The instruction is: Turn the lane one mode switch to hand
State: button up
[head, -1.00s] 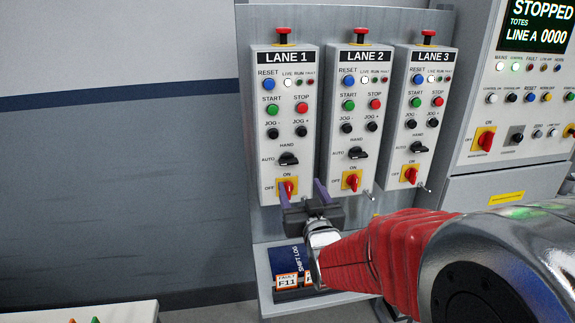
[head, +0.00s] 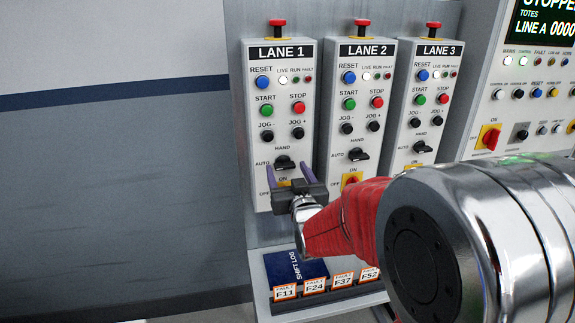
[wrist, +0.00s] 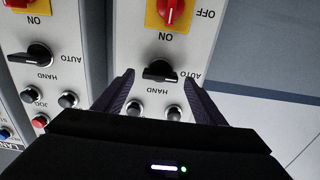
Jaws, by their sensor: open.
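The lane one mode switch (head: 285,162) is a black knob low on the LANE 1 panel (head: 257,110), with AUTO to its left and HAND above it. Its handle lies roughly level, along the AUTO side. It also shows in the wrist view (wrist: 160,71), where the panel appears upside down. My gripper (head: 287,170) is open, with its two purple fingers just below and to either side of the knob in the head view. In the wrist view the knob appears between the fingertips, with no visible contact. Exact depth is hard to tell.
The yellow-and-red ON/OFF switch (wrist: 170,12) sits directly below the mode switch, mostly hidden by my gripper in the head view. The LANE 2 panel (head: 360,110) stands close on the right. A shelf with a blue shift log (head: 285,268) and fault cards is below. The wall left is clear.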

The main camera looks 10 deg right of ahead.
jog(key=shift+w+a, duration=0.15)
jog(key=shift+w, duration=0.7)
jog(key=c, duration=1.1)
